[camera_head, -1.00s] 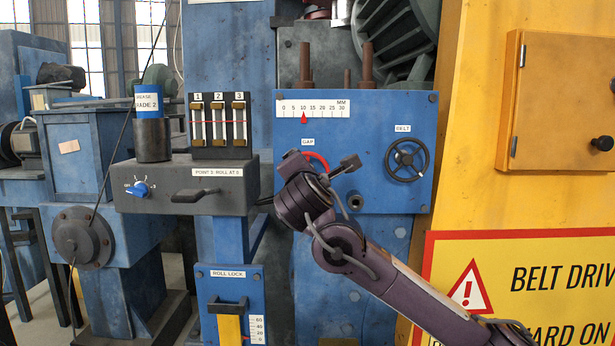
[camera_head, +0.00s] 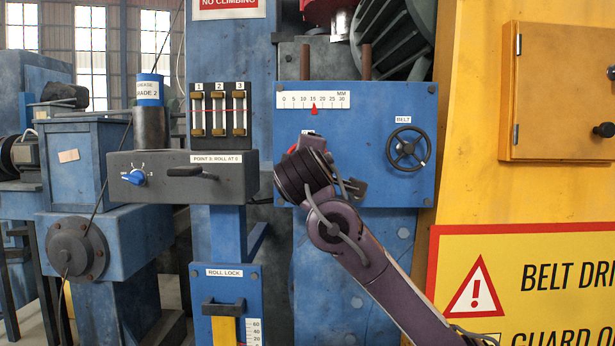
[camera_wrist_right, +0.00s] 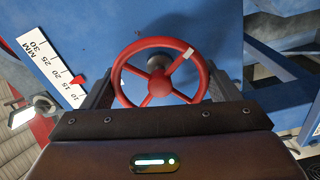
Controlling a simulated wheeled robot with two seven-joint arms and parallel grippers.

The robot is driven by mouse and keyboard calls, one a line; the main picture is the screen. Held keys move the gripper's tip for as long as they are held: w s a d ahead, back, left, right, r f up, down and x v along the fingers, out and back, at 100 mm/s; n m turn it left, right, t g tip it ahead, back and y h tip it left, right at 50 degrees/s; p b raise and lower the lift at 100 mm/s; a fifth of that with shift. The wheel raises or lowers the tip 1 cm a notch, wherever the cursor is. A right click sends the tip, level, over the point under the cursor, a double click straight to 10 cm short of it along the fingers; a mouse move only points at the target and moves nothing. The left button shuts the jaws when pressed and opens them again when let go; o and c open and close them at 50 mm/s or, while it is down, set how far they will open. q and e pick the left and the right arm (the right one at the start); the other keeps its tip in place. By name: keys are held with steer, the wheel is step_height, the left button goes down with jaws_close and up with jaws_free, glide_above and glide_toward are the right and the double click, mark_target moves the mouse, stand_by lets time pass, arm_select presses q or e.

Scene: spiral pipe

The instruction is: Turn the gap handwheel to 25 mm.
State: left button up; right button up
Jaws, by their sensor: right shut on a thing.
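The gap handwheel (camera_wrist_right: 147,45) is a red wheel with spokes and a white mark at the upper right of its rim in the right wrist view. My right gripper (camera_wrist_right: 162,78) is shut on it, with one finger at each side of the rim. In the head view my right gripper (camera_head: 312,168) covers nearly all of the wheel. The white MM scale (camera_head: 314,100) above runs from 0 to 30. Its red pointer (camera_head: 314,110) stands at about 15. The scale also shows in the right wrist view (camera_wrist_right: 48,65). My left gripper is not in view.
A black belt handwheel (camera_head: 407,149) sits on the same blue panel, just right of my right gripper. A grey box (camera_head: 180,178) with a blue knob and black lever stands to the left. A yellow guard (camera_head: 480,190) with a warning sign is at the right.

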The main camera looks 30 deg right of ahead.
steer(key=m+b, duration=0.1)
steer(key=m, duration=0.1)
steer(key=m+b, duration=0.1)
steer(key=m, duration=0.1)
steer(key=shift+f+m+b, duration=0.2)
steer(key=shift+m+b, duration=0.1)
steer(key=shift+b, duration=0.05)
steer(key=m+b, duration=0.2)
steer(key=m, duration=0.1)
steer(key=shift+m, duration=0.4)
steer(key=m+b, duration=0.2)
steer(key=m, duration=0.2)
steer(key=shift+m+b, duration=0.95)
steer(key=shift+m, duration=1.45)
steer(key=o, duration=0.9)
steer(key=shift+r, duration=0.1)
